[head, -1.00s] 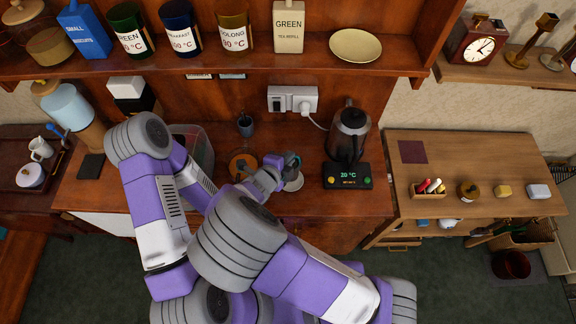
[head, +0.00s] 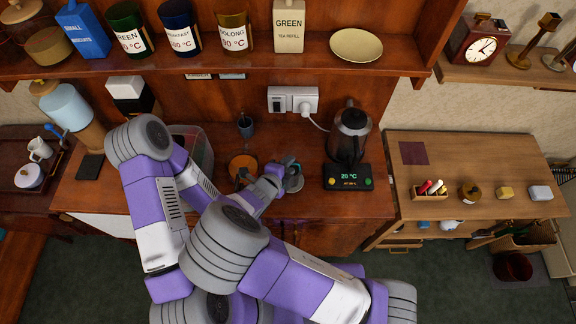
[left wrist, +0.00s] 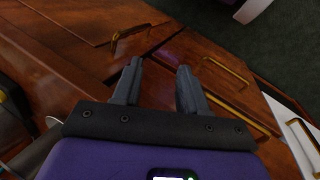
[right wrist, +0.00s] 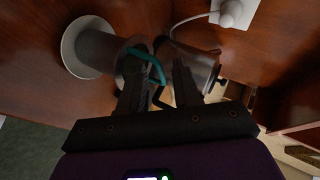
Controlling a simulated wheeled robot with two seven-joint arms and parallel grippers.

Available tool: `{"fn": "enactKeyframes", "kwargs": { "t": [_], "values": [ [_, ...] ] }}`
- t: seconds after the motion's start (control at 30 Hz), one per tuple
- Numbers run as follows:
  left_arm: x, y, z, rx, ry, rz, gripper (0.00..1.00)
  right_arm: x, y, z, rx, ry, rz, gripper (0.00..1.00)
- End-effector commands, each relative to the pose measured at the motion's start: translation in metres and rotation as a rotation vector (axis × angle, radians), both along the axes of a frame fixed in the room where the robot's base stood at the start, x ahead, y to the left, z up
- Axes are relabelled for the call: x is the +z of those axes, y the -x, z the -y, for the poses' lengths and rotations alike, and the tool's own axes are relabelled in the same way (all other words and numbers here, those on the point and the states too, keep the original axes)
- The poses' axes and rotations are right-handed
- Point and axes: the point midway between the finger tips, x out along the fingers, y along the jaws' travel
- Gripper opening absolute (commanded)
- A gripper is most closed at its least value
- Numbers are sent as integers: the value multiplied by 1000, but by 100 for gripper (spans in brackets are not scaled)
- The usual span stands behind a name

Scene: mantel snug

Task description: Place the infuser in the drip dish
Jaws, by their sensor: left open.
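The infuser, a grey cylinder (right wrist: 101,50) with a teal handle (right wrist: 146,60), stands at the pale drip dish (right wrist: 72,42) in the right wrist view, apparently upright in it. In the head view the dish (head: 295,185) shows on the counter, left of the kettle base. My right gripper (right wrist: 160,68) has its fingers apart beside the infuser, with the handle near and partly between the tips; I see no firm grip. It shows in the head view (head: 278,175) too. My left gripper (left wrist: 158,72) is open and empty by the drawer fronts; the arms hide it in the head view.
The kettle (head: 349,135) stands on its lit base (head: 347,177) close right of the dish. A shelf (head: 220,66) overhangs the back.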

Motion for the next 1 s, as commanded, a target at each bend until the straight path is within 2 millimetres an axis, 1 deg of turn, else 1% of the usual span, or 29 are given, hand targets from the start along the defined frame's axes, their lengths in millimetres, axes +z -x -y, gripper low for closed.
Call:
{"fn": "enactKeyframes", "kwargs": {
  "t": [0.17,0.27,0.5,0.67,0.8,1.0],
  "values": [
    [1,0,0,0,0,0,43,1,0,0,0,0,0,32],
    [5,0,0,0,0,0,43,5,0,0,0,0,0,32],
    [7,0,0,0,0,0,43,25,31,-18,3,-6,0,32],
    [9,0,0,0,0,0,43,36,49,-27,3,-3,0,32],
    [9,0,0,0,0,0,43,41,56,-30,2,-1,0,32],
    [9,0,0,0,0,0,43,41,57,-31,1,0,1,32]
  ]
}}
